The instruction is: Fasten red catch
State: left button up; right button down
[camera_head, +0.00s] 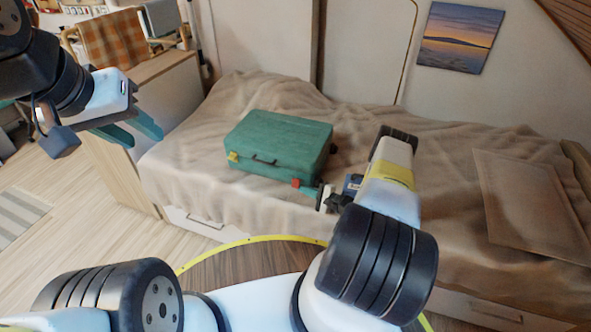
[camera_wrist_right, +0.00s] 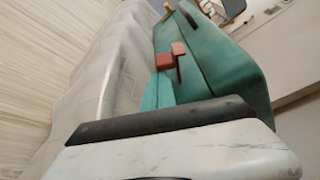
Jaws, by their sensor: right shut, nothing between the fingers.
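A green suitcase (camera_head: 278,142) lies closed on the bed, its dark handle (camera_head: 264,161) on the near side. The red catch (camera_head: 297,183) is at the right end of that side; in the right wrist view the catch (camera_wrist_right: 166,61) shows as a red block with a second red piece against the case. A yellow catch (camera_head: 233,157) is at the left end; it also shows in the right wrist view (camera_wrist_right: 168,13). My right gripper (camera_head: 319,190) is shut and empty, its tips just right of the red catch; contact is unclear. My left gripper (camera_head: 138,130) is open and empty, left of the bed.
The bed (camera_head: 235,213) has a rumpled beige cover and a drawer front (camera_head: 194,222) below. A flat beige panel or cushion (camera_head: 530,200) lies at the right. A wooden cabinet (camera_head: 150,95) stands at the left. The cover around the suitcase is clear.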

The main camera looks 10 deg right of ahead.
aim_at(300, 182)
jog(key=shift+s+r+m+g, duration=0.1)
jog(key=shift+r+m+g, duration=0.2)
jog(key=shift+m, duration=0.4)
jog(key=r+m+g, duration=0.1)
jog(key=m, duration=0.1)
jog(key=shift+r+m+g+y, duration=0.15)
jog(key=shift+m+g+y, duration=0.15)
jog(key=shift+m, duration=0.1)
jog(key=m, duration=0.1)
jog(key=r+m+g, duration=0.1)
jog(key=m, duration=0.1)
jog(key=shift+w+d+r+y, duration=0.1)
jog(key=shift+w+r+y, duration=0.1)
jog(key=shift+y, duration=0.1)
jog(key=shift+r, duration=0.85)
